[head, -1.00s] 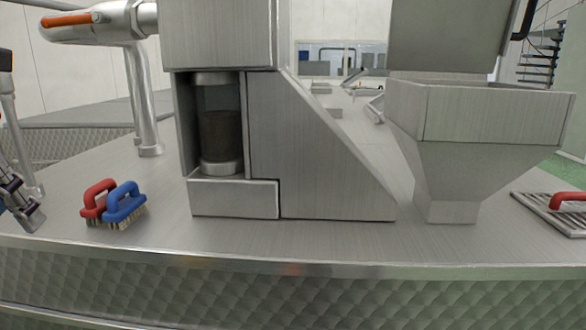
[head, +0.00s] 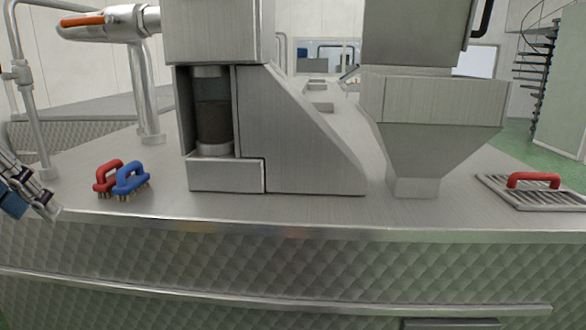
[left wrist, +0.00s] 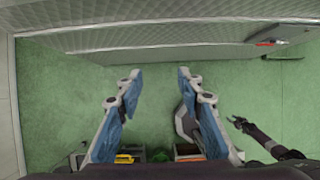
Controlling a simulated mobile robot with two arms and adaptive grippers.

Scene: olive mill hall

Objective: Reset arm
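My left gripper (head: 32,190) shows at the left edge of the head view, beside the steel counter's front left edge. In the left wrist view its two blue-and-grey fingers (left wrist: 159,72) are spread apart, with only green floor between them. It is open and empty. What appears to be my right gripper (left wrist: 239,122) shows small and dark at the right of the left wrist view; its fingers are too small to judge. It is outside the head view.
On the steel counter (head: 300,212) stand a red brush (head: 106,176), a blue brush (head: 131,180), a steel machine (head: 300,150) and a hopper (head: 432,150). A grate (head: 495,187) with a red handle (head: 533,179) lies at the right. Green floor (left wrist: 65,100) is open before the counter.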

